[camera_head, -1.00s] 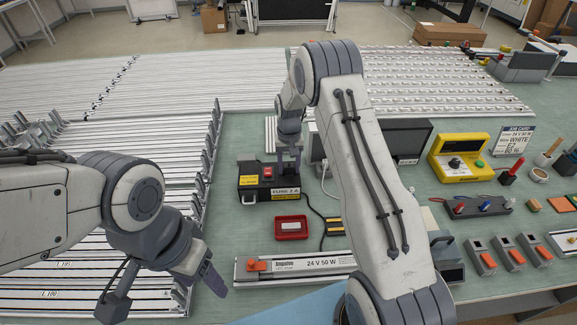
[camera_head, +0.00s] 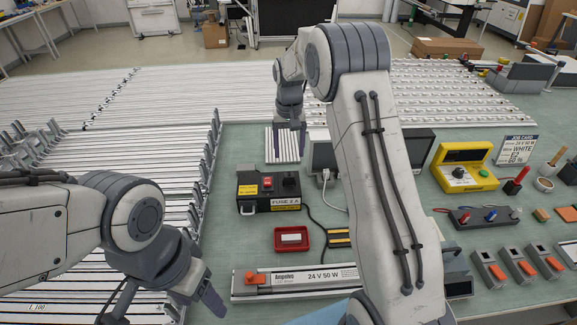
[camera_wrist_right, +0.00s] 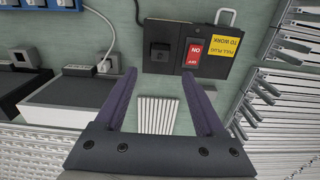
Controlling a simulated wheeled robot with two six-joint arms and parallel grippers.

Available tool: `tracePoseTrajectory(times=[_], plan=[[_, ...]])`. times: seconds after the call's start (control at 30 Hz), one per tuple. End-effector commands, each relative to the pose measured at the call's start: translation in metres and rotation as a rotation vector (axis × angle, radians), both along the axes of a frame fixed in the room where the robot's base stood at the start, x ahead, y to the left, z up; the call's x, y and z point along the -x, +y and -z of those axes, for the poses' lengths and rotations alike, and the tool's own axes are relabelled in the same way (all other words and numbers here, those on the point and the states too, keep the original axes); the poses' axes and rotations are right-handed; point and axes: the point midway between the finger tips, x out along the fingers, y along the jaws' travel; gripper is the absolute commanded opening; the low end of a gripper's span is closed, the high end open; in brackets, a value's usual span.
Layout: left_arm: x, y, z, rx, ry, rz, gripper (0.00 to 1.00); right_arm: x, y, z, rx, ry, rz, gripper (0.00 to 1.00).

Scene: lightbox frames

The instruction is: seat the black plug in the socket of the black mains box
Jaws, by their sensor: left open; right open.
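The black mains box (camera_head: 251,204) stands on the green bench, with a red switch and yellow labels; the right wrist view shows it at the top (camera_wrist_right: 155,68). The black plug (camera_head: 290,181) appears as a dark raised block on the box's right part, where the socket is; it also shows in the right wrist view (camera_wrist_right: 160,51). I cannot tell whether it is fully down. My left gripper (camera_head: 205,298) is open and empty at the lower left.
A red tray (camera_head: 278,240) and an LED driver (camera_head: 300,281) lie in front of the box. A small ribbed panel (camera_head: 272,146) lies behind it. Metal rails (camera_head: 120,215) fill the left.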

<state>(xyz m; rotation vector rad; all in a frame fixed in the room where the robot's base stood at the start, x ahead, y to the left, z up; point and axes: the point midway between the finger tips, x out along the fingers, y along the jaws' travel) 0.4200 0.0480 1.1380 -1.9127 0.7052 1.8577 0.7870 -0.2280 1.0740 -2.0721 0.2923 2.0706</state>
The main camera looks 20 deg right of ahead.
Motion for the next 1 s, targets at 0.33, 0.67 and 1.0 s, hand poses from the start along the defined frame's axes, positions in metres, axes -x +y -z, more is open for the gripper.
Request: tracePoseTrajectory(times=[0.33, 0.67, 1.0], plan=[[0.000, 0.000, 0.003, 0.000, 0.000, 0.000, 0.62, 0.004, 0.008, -0.021, -0.002, -0.002, -0.017, 0.72], [0.000, 0.000, 0.003, 0.000, 0.000, 0.000, 0.62, 0.134, 0.147, -0.074, -0.034, -0.026, -0.400, 0.72], [0.000, 0.000, 0.003, 0.000, 0.000, 0.000, 0.62, 0.328, 0.187, -0.071, -0.076, -0.042, -0.828, 0.72]])
